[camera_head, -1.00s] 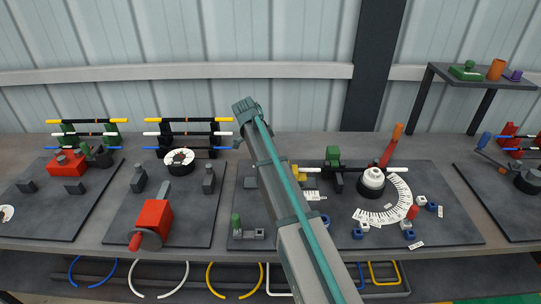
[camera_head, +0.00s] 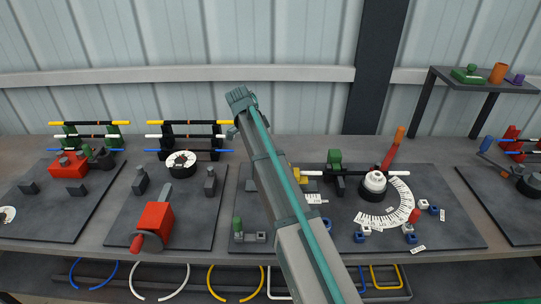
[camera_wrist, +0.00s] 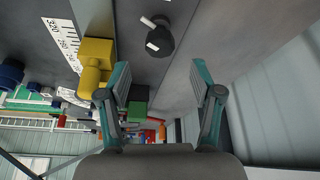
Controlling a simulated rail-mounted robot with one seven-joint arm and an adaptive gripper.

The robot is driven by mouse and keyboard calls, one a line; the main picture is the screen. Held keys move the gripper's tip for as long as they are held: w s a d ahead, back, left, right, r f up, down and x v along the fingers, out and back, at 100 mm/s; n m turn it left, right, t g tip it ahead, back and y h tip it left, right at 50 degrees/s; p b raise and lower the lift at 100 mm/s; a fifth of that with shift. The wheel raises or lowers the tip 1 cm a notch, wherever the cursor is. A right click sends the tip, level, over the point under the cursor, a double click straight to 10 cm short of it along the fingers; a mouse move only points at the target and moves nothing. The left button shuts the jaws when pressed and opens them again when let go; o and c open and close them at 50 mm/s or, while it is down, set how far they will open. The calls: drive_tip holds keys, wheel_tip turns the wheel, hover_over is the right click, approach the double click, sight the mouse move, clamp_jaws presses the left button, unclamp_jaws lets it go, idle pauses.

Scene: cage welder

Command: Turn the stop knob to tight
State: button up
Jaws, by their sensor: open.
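My gripper (camera_wrist: 160,72) is open and empty in the wrist view, with its two teal fingers spread apart. A yellow block with a rounded yellow knob-like part (camera_wrist: 92,78) is just left of the left finger, beside a white number scale (camera_wrist: 62,42). I cannot tell for sure that this is the stop knob, and no "tight" mark is readable. In the head view, part of the yellow piece (camera_head: 295,172) shows right of my arm, near a short scale (camera_head: 316,199). My arm hides what lies behind it, and the fingers are not clear there.
A dark round post (camera_wrist: 160,42) with white rod ends and a green block (camera_wrist: 138,112) are near the fingers. A white-topped dial (camera_head: 375,182) with a curved scale, several small blue and white blocks and a red lever (camera_head: 392,150) stand right of my arm.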

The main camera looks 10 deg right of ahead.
drive_tip(key=v, duration=0.6)
